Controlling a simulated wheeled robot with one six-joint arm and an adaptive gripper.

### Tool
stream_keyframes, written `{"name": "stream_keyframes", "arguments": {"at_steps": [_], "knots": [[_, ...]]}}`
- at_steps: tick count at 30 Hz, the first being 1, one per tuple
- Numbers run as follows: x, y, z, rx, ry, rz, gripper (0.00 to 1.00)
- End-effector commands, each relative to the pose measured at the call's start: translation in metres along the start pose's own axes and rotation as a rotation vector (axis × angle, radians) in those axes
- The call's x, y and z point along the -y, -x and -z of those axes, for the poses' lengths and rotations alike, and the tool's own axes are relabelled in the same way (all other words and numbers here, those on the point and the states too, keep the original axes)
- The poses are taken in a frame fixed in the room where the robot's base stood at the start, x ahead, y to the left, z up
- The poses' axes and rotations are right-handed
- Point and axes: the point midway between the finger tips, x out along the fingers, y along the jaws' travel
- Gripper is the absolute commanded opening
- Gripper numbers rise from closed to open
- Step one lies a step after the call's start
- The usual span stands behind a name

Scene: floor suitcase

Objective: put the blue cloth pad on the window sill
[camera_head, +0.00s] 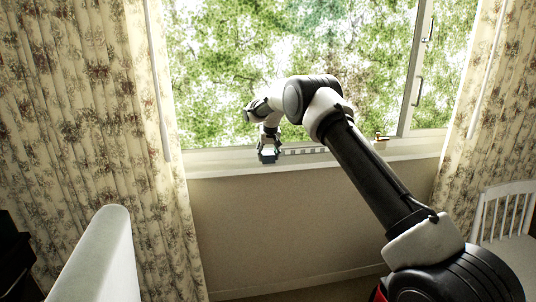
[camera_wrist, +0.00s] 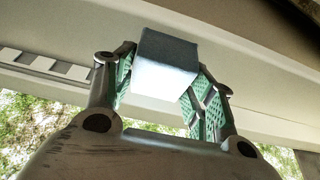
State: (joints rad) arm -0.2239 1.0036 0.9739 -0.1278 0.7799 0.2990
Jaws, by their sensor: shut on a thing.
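The blue cloth pad (camera_wrist: 165,65) is a small grey-blue block with a pale, brightly lit face in the wrist view. My gripper (camera_wrist: 160,85) is shut on it, with a green-lined finger on each side. In the head view my gripper (camera_head: 268,152) is at the window sill (camera_head: 222,168), left of its middle, with the pad (camera_head: 267,159) small and dark at the fingertips. The pale sill also fills the background behind the pad in the wrist view (camera_wrist: 245,75). I cannot tell whether the pad touches the sill.
A pale, notched strip (camera_head: 305,151) lies along the sill right of my gripper. A small brownish object (camera_head: 381,139) stands farther right. Flowered curtains (camera_head: 85,100) hang on both sides of the window. A white chair (camera_head: 506,215) stands at the right.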

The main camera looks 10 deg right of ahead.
Motion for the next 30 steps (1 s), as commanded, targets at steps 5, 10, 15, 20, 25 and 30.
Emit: {"name": "stream_keyframes", "arguments": {"at_steps": [5,10,15,20,25,30], "knots": [[0.0,-0.0022,-0.001,0.0,0.0,0.0,0.32],[0.0,-0.0053,-0.0023,0.001,0.0,0.0,0.32],[0.0,-0.0084,-0.0036,0.001,0.0,0.0,0.32],[0.0,-0.0096,-0.004,0.0,0.0,0.0,0.67],[0.0,-0.0096,-0.004,0.0,0.0,0.0,0.8],[0.0,-0.0097,-0.0041,0.0,0.0,0.0,0.8]]}}
